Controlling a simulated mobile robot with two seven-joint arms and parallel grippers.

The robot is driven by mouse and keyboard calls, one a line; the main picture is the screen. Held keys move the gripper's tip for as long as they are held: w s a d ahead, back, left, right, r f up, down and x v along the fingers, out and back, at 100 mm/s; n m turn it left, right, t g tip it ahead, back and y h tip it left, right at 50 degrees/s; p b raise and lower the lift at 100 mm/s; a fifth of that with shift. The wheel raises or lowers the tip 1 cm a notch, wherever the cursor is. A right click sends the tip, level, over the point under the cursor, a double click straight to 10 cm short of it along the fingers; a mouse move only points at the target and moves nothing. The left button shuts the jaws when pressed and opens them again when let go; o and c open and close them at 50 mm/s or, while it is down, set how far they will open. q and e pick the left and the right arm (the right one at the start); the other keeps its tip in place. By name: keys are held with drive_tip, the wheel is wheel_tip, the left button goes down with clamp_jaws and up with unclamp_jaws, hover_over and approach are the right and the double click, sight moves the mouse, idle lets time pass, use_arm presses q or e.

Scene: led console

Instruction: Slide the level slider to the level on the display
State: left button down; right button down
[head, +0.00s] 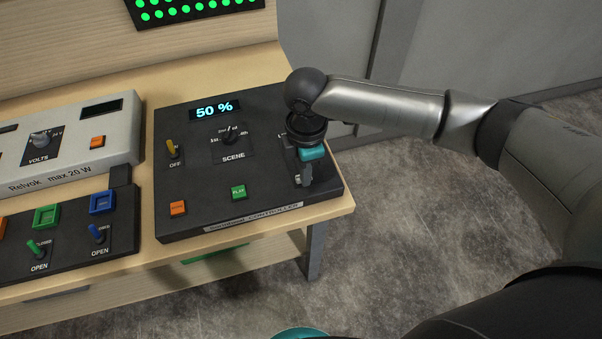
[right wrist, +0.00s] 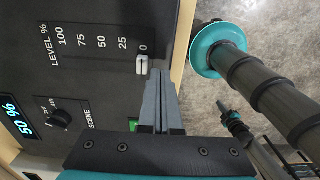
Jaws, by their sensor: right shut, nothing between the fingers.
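The dark console (head: 205,215) on the bench has a display (head: 214,110) that reads 50 %. In the right wrist view the display (right wrist: 16,118) reads the same. The level scale (right wrist: 88,42) there runs from 100 to 0. The pale slider knob (right wrist: 142,64) sits at the 0 end. My right gripper (head: 306,181) points down at the console's right side and hides the slider in the head view. In the right wrist view the gripper (right wrist: 162,82) is shut and empty, its fingertips close beside the knob; contact cannot be told.
The console also carries a scene dial (head: 230,138), a yellow off switch (head: 171,148), an orange button (head: 178,208) and a green play button (head: 238,192). A grey power unit (head: 70,160) and a switch box (head: 70,225) stand to the left. The bench edge is close by on the right.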

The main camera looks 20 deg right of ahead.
sight(297, 168)
drive_tip(key=shift+f, duration=0.2)
drive_tip(key=shift+f+b, duration=0.55)
drive_tip(key=shift+f, duration=0.65)
drive_tip(key=shift+w+b, duration=0.55)
drive_tip(key=shift+w, duration=0.95)
drive_tip(key=shift+w+a+b, duration=0.1)
drive_tip(key=shift+w+b, duration=0.75)
drive_tip(key=shift+w, duration=0.85)
drive_tip(key=shift+r, duration=0.1)
drive_tip(key=shift+s+r+p, duration=0.5)
drive_tip(key=shift+s+p, duration=0.15)
drive_tip(key=shift+p, duration=0.85)
wheel_tip(297, 168, up, 7)
drive_tip(key=p, duration=0.8)
drive_tip(key=shift+f, duration=0.1)
